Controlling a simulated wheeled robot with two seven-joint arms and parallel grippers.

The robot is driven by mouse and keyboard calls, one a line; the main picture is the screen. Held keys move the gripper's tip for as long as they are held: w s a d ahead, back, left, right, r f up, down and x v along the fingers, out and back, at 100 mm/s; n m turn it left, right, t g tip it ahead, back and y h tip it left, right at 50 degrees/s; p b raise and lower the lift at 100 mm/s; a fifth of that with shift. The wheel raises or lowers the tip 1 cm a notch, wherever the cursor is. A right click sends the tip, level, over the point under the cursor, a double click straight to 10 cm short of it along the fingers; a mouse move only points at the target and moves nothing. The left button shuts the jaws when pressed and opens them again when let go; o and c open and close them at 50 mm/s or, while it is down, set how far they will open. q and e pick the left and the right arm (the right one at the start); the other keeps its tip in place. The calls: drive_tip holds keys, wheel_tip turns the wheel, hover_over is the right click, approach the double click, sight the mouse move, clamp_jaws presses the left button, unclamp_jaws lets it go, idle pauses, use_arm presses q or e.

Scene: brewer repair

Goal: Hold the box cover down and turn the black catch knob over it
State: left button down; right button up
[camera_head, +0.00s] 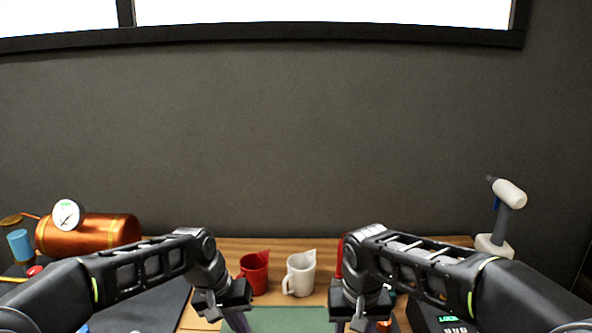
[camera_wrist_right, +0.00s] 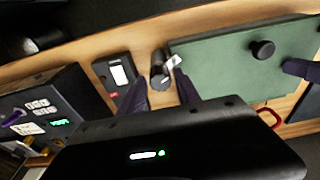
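The green box cover (camera_wrist_right: 220,65) lies flat in the right wrist view, with a round black knob (camera_wrist_right: 262,49) on top. Its far part also shows at the bottom of the head view (camera_head: 285,318). Beside the cover's left edge stands a black catch knob (camera_wrist_right: 157,68) with a white pointer directed toward the cover. My right gripper (camera_wrist_right: 162,82) is open, its purple fingers on either side of the catch knob. Whether they touch it I cannot tell. My left gripper (camera_head: 238,322) is low over the cover's left side; its fingertips are cut off in the head view.
A red jug (camera_head: 254,273) and a white jug (camera_head: 300,274) stand behind the cover. A copper tank with a gauge (camera_head: 90,236) is at left. A black box with green displays (camera_wrist_right: 45,115) and a small black device (camera_wrist_right: 119,76) lie beyond my right gripper.

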drive_tip(key=shift+o, duration=1.2)
drive_tip(key=shift+r, duration=1.55)
drive_tip(key=shift+n, duration=1)
drive_tip(key=shift+d+n+y, duration=0.1)
drive_tip(key=shift+n+y, duration=0.2)
drive_tip(key=shift+n, duration=0.7)
